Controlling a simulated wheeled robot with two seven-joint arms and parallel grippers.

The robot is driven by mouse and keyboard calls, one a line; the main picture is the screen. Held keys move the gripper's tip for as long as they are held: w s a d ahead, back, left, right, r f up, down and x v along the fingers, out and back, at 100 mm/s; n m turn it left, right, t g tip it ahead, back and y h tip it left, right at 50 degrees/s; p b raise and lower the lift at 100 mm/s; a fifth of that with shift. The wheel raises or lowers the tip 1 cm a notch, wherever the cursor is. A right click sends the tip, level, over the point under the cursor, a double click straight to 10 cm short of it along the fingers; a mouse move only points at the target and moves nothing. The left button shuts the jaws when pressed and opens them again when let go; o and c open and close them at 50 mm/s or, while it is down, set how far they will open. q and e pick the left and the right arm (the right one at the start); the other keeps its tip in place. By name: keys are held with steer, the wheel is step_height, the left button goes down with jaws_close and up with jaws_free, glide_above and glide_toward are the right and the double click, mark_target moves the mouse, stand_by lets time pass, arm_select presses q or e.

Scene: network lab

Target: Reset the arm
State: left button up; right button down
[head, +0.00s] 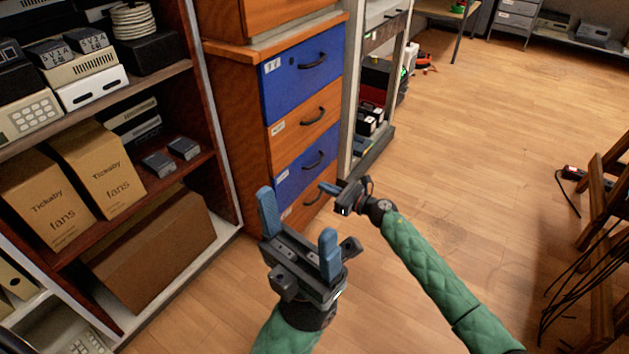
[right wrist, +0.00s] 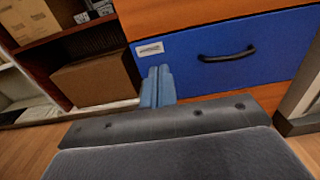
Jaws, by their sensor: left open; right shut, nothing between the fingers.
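My left gripper (head: 298,232) is the lower one in the head view. Its two blue fingers stand wide apart with nothing between them. My right gripper (head: 329,188) is above and to the right of it, in front of the drawer cabinet (head: 228,110). In the right wrist view its blue fingers (right wrist: 158,86) are together and hold nothing. Behind them is a blue drawer (right wrist: 225,60) with a black handle; from this view I cannot tell whether they touch it. Both arms have green quilted sleeves.
A shelf unit with cardboard boxes (head: 100,168) and devices stands at the left. A brown box (head: 155,248) lies on its lower shelf. A grey rack (head: 374,150) stands right of the drawers. Wooden legs and black cables (head: 575,285) are at the right. The middle floor is clear.

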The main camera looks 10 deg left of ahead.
steer(key=shift+s+d, duration=0.25)
steer(key=shift+d, duration=0.4)
